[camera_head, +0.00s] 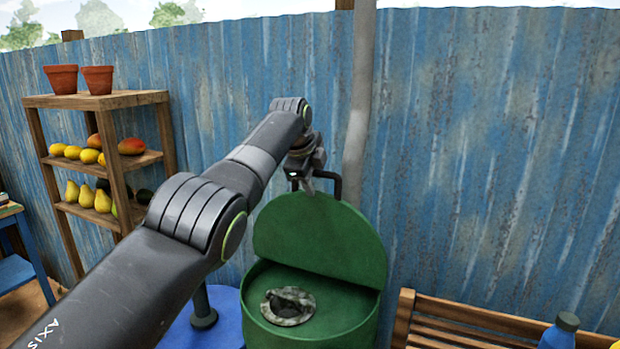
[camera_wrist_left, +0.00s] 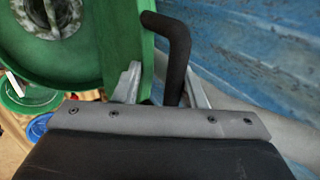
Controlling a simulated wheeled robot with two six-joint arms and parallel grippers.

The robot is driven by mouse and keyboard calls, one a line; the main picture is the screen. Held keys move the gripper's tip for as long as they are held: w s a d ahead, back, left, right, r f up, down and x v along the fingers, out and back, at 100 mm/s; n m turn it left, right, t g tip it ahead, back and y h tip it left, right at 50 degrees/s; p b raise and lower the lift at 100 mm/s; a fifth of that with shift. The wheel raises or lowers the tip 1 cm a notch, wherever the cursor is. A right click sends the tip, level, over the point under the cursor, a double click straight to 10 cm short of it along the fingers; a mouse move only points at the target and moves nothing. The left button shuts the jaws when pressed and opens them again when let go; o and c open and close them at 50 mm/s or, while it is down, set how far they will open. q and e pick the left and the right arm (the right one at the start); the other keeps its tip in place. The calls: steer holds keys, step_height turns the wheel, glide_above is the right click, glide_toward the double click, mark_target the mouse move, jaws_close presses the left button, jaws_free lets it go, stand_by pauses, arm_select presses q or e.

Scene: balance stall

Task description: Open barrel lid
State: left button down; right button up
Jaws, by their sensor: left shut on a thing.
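The green barrel (camera_head: 262,325) stands against the fence, and a grey ring-shaped thing (camera_head: 288,307) shows inside its top. Its green lid (camera_head: 318,240) is raised and leans up steeply at the back of the barrel. A black bent handle (camera_head: 338,186) stands at the lid's upper edge; it also shows in the left wrist view (camera_wrist_left: 176,45). My left gripper (camera_head: 308,186) is at this handle, shut on it, with a finger on either side in the left wrist view (camera_wrist_left: 163,88). My forearm hides part of the scene on the left. My right gripper is not in view.
A blue corrugated fence (camera_head: 480,150) with a grey pole (camera_head: 358,110) stands close behind the lid. A wooden shelf (camera_head: 115,170) with pots and fruit is left. A slatted bench (camera_head: 455,325) and blue bottle (camera_head: 560,336) are right. A blue round surface (camera_head: 228,310) adjoins the barrel.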

arm_select(q)
steer(key=shift+s+d+f, duration=0.1)
steer(key=shift+f, duration=0.5)
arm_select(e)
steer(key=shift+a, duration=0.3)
arm_select(q)
steer(key=c, duration=1.4)
jaws_free()
steer(key=shift+w+d+f, duration=0.1)
steer(key=shift+w+f, duration=0.05)
steer(key=shift+w, duration=0.2)
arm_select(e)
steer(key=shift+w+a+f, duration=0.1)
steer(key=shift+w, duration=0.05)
arm_select(q)
steer(key=shift+s, duration=0.1)
